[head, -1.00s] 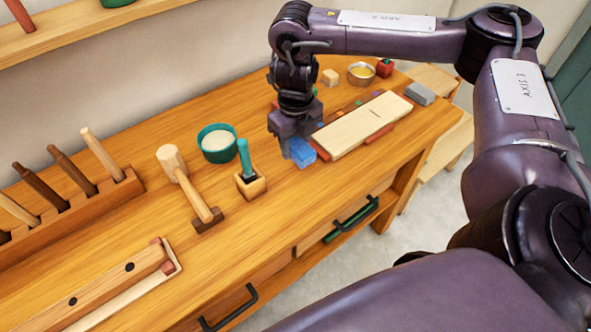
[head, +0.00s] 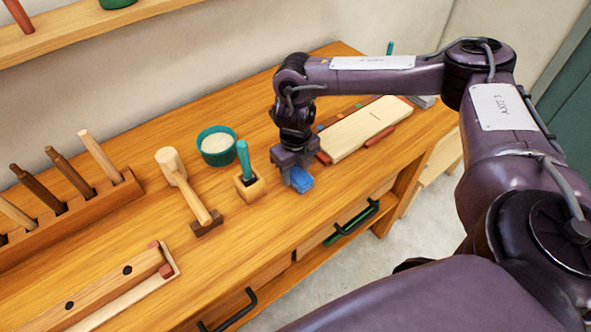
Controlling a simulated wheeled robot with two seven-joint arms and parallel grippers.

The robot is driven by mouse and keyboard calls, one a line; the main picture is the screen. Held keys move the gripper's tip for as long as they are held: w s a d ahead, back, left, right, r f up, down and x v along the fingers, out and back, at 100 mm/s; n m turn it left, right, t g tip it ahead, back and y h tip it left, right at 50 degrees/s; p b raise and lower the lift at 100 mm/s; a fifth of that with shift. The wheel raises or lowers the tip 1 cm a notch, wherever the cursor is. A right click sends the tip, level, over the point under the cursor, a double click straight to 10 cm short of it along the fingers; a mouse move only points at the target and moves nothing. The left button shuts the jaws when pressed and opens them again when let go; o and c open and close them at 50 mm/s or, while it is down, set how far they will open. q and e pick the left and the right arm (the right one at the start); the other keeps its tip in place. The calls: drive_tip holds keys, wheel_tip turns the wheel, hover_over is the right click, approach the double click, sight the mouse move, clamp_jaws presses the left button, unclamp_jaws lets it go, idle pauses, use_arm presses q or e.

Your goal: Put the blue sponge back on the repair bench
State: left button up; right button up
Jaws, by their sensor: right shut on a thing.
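The blue sponge (head: 300,180) is a small blue block at the front half of the wooden repair bench (head: 250,225), left of a pale board. My right gripper (head: 297,172) points down from above and is shut on the sponge. The sponge is at or just above the bench top; I cannot tell if it touches. The jaws hide its far part. My left gripper is not in view.
A small wooden block with a teal-handled tool (head: 246,178) stands just left of the sponge. A mallet (head: 186,190) and a green bowl (head: 217,147) are further left. The pale board (head: 365,128) lies to the right. Bare bench lies in front.

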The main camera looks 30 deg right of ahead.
sight(295, 170)
drive_tip(key=o, duration=0.9)
drive_tip(key=shift+f, duration=0.15)
drive_tip(key=shift+r, duration=0.25)
drive_tip(key=shift+w+r, duration=0.1)
drive_tip(key=shift+r, duration=0.2)
wheel_tip(295, 170, up, 5)
drive_tip(key=shift+r, duration=0.2)
wheel_tip(295, 170, up, 6)
drive_tip(key=shift+f+p, duration=0.1)
drive_tip(key=shift+p, duration=0.9)
